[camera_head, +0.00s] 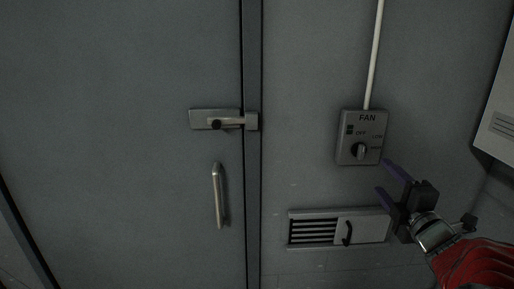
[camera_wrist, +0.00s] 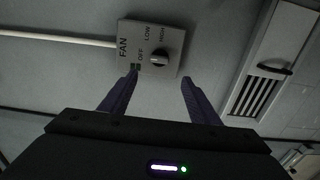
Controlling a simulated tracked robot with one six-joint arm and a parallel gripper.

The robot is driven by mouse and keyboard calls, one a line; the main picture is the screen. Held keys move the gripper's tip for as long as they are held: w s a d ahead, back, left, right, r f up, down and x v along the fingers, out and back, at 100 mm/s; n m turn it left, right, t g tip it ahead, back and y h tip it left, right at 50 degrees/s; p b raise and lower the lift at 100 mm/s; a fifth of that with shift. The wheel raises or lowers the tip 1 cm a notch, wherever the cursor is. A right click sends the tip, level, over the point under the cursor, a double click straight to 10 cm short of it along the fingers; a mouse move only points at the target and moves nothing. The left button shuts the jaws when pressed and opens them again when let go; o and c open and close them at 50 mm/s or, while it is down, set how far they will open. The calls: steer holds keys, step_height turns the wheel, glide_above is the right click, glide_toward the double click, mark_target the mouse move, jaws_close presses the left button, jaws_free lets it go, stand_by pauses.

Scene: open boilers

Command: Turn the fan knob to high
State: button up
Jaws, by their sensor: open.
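The fan control box (camera_head: 358,137) is a grey panel on the wall, marked FAN, with OFF and other labels beside its knob. Its round knob (camera_head: 360,151) sits at the lower middle of the box. In the wrist view the box (camera_wrist: 132,48) shows LOW, OFF and HIGH labels, and the knob (camera_wrist: 160,61) is beyond the fingertips, between their lines. My gripper (camera_head: 387,178) is open and empty, just below and right of the box in the head view. Its two purple fingers (camera_wrist: 160,85) are apart and not around the knob. Which label the knob points to is unclear.
A vent (camera_head: 314,232) with a sliding handle (camera_head: 347,233) is below the box. A metal door with a latch (camera_head: 224,120) and a bar handle (camera_head: 218,195) is at left. A white conduit (camera_head: 374,55) runs up from the box. A pale panel (camera_head: 500,115) is at right.

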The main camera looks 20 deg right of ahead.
mark_target(363, 154)
steer(key=x, duration=1.4)
steer(key=shift+s, duration=0.1)
steer(key=shift+c, duration=0.5)
steer(key=shift+f, duration=0.1)
steer(key=c, duration=1)
